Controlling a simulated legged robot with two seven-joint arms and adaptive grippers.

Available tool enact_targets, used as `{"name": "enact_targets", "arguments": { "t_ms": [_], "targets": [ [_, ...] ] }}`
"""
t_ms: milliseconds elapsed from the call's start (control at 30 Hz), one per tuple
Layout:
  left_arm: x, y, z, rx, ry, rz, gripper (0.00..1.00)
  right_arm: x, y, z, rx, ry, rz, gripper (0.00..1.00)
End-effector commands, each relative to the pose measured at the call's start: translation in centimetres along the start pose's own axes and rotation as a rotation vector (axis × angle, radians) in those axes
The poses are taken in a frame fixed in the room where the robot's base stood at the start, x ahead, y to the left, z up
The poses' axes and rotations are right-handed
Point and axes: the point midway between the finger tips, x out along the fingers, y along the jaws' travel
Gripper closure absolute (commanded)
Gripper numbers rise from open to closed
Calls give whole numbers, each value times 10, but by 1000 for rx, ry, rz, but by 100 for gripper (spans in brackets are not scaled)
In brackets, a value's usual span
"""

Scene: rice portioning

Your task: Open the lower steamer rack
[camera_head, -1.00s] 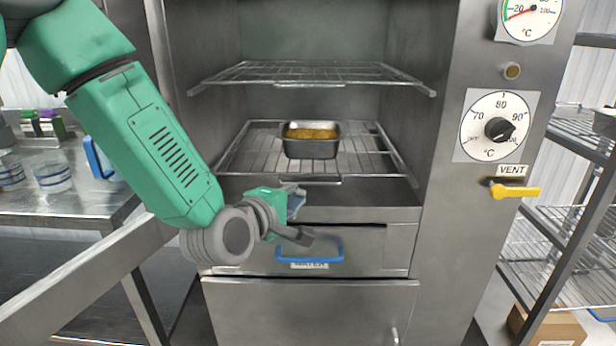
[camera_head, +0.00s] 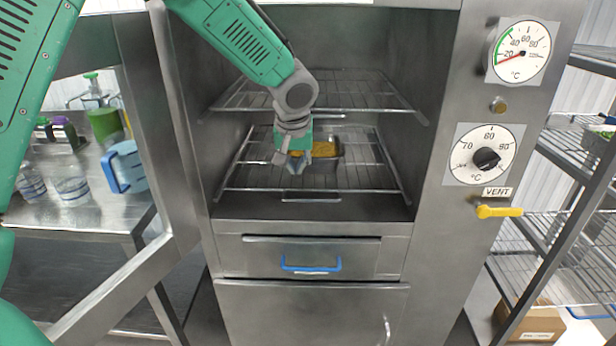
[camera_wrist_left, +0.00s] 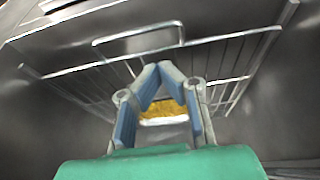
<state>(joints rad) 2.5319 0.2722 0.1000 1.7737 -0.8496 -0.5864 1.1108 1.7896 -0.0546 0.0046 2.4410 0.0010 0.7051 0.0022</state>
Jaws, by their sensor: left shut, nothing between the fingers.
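The lower steamer rack (camera_head: 244,176) is a wire shelf inside the steel cabinet, with a handle loop (camera_head: 311,198) at its front edge. A metal pan (camera_head: 328,166) with yellow-orange contents sits on it. My left gripper (camera_head: 294,165) reaches down from above, in front of the pan and behind the handle loop in the picture. It covers part of the pan. In the left wrist view the gripper's fingertips (camera_wrist_left: 160,68) meet with nothing between them, and the wire rack (camera_wrist_left: 225,75) and yellow contents (camera_wrist_left: 165,108) show behind. Contact with the rack cannot be told. My right gripper is out of view.
The upper wire rack (camera_head: 365,95) is near my left forearm. The open cabinet door (camera_head: 130,262) stands at left. A drawer with a blue handle (camera_head: 311,265) is below. A yellow vent lever (camera_head: 499,211) juts out at right. A blue-handled jug (camera_head: 126,168) stands on the left table.

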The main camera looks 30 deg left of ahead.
Motion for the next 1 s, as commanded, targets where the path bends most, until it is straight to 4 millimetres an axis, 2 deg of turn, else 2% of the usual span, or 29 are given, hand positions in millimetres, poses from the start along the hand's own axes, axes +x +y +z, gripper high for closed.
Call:
{"name": "enact_targets", "arguments": {
  "t_ms": [300, 500, 667, 1000],
  "targets": [
    [58, 1, 3, -1, -6, 2, 100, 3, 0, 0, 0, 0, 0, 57],
    [84, 1, 2, -2, -4, 4, 100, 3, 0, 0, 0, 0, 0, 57],
    [93, 2, 2, -1, -2, 4, 100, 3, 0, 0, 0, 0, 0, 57],
    [94, 1, 2, -2, -2, 5, 100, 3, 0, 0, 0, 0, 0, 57]
  ]
}}
